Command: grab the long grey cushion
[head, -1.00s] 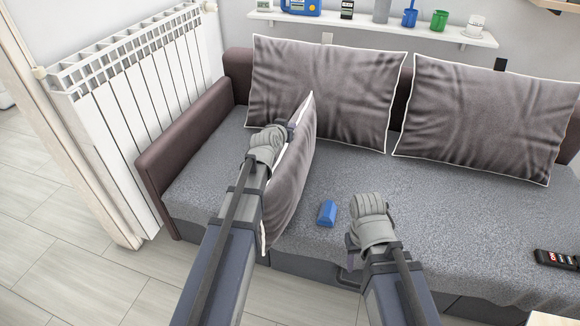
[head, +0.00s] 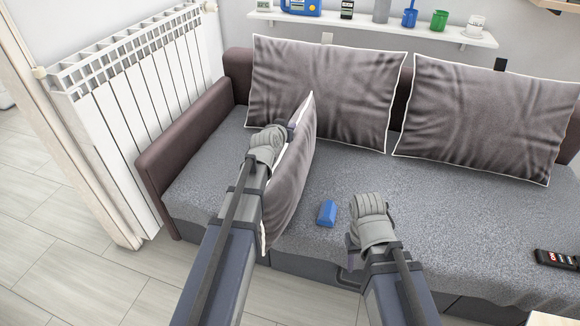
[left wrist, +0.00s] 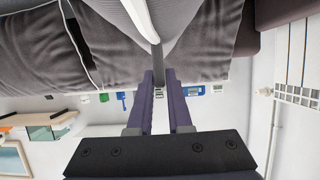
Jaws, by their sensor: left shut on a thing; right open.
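The long grey cushion (head: 290,185) with white piping stands on its edge on the sofa seat, left of centre in the head view. My left gripper (head: 291,127) is shut on its upper edge. In the left wrist view the fingers (left wrist: 159,80) close on the pale seam of the cushion (left wrist: 160,35). My left forearm hides part of the cushion's left side. My right gripper (head: 352,240) is open and empty above the front of the seat, right of the cushion; its fingers are mostly hidden by its wrist.
Two larger grey cushions (head: 325,95) (head: 490,120) lean on the sofa back. A blue block (head: 327,213) lies between my arms. A dark remote (head: 557,259) lies at the right. A radiator (head: 135,105) stands left of the sofa armrest (head: 185,140). A shelf (head: 380,27) holds small items.

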